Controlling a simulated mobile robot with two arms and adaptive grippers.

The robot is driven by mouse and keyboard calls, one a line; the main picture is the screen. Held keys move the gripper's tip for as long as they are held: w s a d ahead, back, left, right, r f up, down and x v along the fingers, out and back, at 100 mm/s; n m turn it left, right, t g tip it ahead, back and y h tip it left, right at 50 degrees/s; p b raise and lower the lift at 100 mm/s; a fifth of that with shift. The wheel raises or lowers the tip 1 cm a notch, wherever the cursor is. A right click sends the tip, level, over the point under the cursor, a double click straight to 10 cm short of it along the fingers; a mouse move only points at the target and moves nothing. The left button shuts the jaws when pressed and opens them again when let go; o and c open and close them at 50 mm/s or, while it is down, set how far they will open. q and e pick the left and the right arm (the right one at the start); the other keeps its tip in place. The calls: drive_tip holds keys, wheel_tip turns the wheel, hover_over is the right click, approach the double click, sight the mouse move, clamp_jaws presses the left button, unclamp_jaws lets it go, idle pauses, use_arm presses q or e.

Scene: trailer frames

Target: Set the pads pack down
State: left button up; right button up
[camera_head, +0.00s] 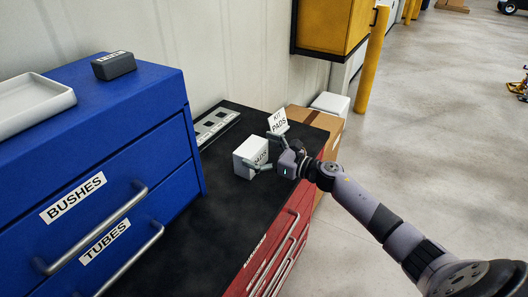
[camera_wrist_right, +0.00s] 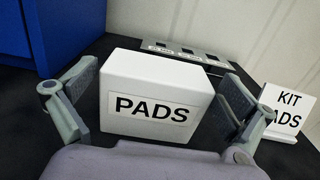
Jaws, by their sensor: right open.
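The pads pack (camera_head: 249,158) is a white box on the black top of the red cabinet (camera_head: 222,222). In the right wrist view the pads pack (camera_wrist_right: 157,92) shows its "PADS" label facing me and looks upright on the black surface. My right gripper (camera_head: 270,152) is open, with one finger on each side of the box. In the wrist view the right gripper (camera_wrist_right: 160,100) shows a gap at both sides of the box. A white "KIT PADS" sign (camera_head: 278,121) stands just beyond the gripper. My left gripper is not in view.
A blue drawer cabinet (camera_head: 95,160) labelled "BUSHES" and "TUBES" stands at the left, with a grey tray (camera_head: 30,103) and a dark labelled box (camera_head: 113,65) on top. A slotted plate (camera_head: 214,126) lies along the wall. A cardboard box (camera_head: 325,122) stands behind the red cabinet.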

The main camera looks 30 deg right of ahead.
drive_tip(key=shift+s+d, duration=0.1)
drive_tip(key=shift+s, duration=0.05)
drive_tip(key=b+v, duration=0.3)
drive_tip(key=v, duration=0.7)
drive_tip(key=shift+s+d, duration=0.1)
drive_tip(key=shift+s, duration=0.05)
drive_tip(key=shift+s+d+r, duration=0.1)
drive_tip(key=shift+s+d, duration=0.2)
drive_tip(key=shift+s, duration=0.25)
